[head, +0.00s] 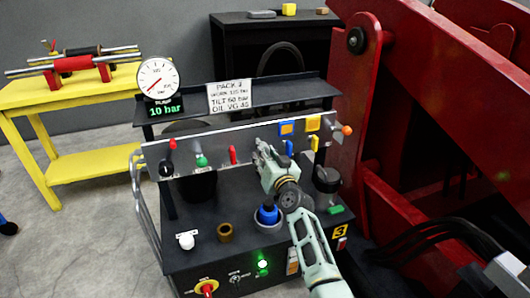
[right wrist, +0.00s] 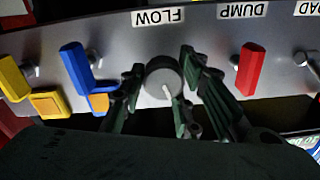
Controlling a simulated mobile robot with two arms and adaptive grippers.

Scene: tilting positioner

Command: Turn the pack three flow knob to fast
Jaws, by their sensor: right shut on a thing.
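The flow knob (right wrist: 161,82) is a round grey knob with a white pointer line, under an upside-down FLOW label (right wrist: 158,17) in the right wrist view. Its pointer points down and slightly right in that picture. My right gripper (right wrist: 160,100) has one finger on each side of the knob and is shut on it. In the head view my right gripper (head: 265,158) is at the middle of the grey control panel (head: 215,143) and hides the knob. Pack three carries a PACK 3 sign (head: 230,96) and a yellow 3 label (head: 339,231). My left gripper is not in view.
A red lever (right wrist: 249,70) under DUMP and a blue lever (right wrist: 76,68) flank the fingers closely. A gauge (head: 158,78) above a 10 bar display stands at the back left. Red machinery (head: 430,70) fills the right.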

